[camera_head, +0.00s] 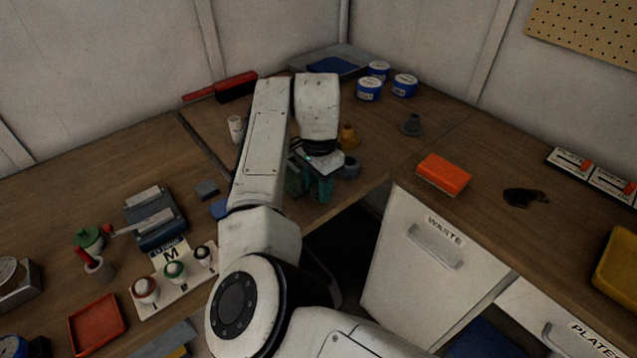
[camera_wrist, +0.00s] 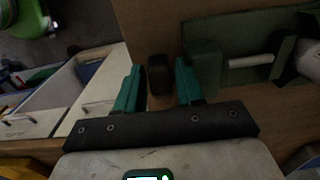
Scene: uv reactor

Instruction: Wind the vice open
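The vice (camera_wrist: 235,28) is a dark green body on the bench at the upper right of the wrist view. A pale rod (camera_wrist: 250,61) lies across it between green blocks. My gripper (camera_wrist: 159,75) has two teal fingers spread apart, just left of the vice. A dark block (camera_wrist: 159,73) stands in the gap between the fingertips, with small gaps to either side; I cannot tell whether it is the vice's handle. In the head view my gripper (camera_head: 311,184) is low at the bench's front edge, and my arm and hand hide most of the vice.
An orange box (camera_head: 443,175) lies to the right. The waste drawer (camera_head: 425,262) is below the bench edge. Bench between the box and gripper is mostly clear.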

